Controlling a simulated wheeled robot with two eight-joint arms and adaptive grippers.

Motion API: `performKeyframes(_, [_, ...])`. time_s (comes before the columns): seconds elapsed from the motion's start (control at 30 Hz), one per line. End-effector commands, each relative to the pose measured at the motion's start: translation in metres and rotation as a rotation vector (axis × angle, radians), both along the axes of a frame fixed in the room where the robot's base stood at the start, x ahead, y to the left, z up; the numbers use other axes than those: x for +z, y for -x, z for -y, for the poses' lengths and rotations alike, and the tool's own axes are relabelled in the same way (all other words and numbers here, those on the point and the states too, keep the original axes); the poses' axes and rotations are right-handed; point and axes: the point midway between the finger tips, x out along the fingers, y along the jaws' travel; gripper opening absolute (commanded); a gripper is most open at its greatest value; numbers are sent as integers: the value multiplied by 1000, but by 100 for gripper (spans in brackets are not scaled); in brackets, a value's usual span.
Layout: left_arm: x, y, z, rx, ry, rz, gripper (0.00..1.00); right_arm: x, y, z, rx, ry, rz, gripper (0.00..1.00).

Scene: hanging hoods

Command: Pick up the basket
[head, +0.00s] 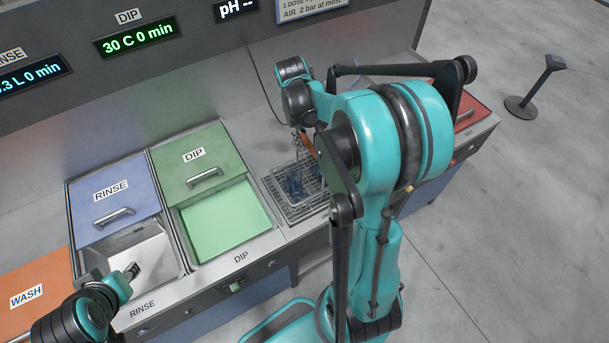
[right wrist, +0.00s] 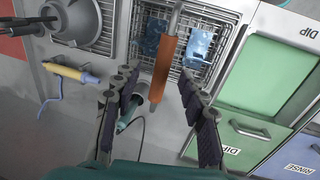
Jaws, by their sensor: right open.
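The wire basket (head: 296,182) stands on the drain grid right of the green dip tank, with blue pieces in it. In the right wrist view the basket (right wrist: 190,62) is at the top, its orange handle (right wrist: 163,68) rising toward the camera. My right gripper (right wrist: 156,84) is open, one finger on each side of the handle in that view; I cannot tell whether they touch it. In the head view the right gripper (head: 303,134) is above the basket, partly hidden by my arm. My left gripper (head: 131,271) is over the rinse basin's front; its jaws are unclear.
The green dip tank (head: 225,220) is open, its lid (head: 200,160) slid back. The rinse basin (head: 145,255) is partly open under a blue lid (head: 113,197). An orange wash lid (head: 30,300) is at left. A yellow-handled tool (right wrist: 65,70) lies left of the basket.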

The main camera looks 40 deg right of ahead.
Motion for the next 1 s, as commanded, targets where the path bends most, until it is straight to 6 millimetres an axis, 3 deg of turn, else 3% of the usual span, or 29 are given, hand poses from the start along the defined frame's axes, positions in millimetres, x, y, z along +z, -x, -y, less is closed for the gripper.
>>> performKeyframes(0.3, [-7, 0, 0, 0, 0, 0, 36, -46, -3, 5, -1, 0, 1, 43])
performKeyframes(0.63, [-7, 0, 0, 0, 0, 0, 36, -53, -3, 7, 0, 0, 2, 43])
performKeyframes(0.8, [-7, 0, 0, 0, 0, 0, 36, -53, -3, 7, 0, 0, 2, 0])
performKeyframes(1.0, [-7, 0, 0, 0, 0, 0, 36, -53, -3, 7, 0, 0, 2, 0])
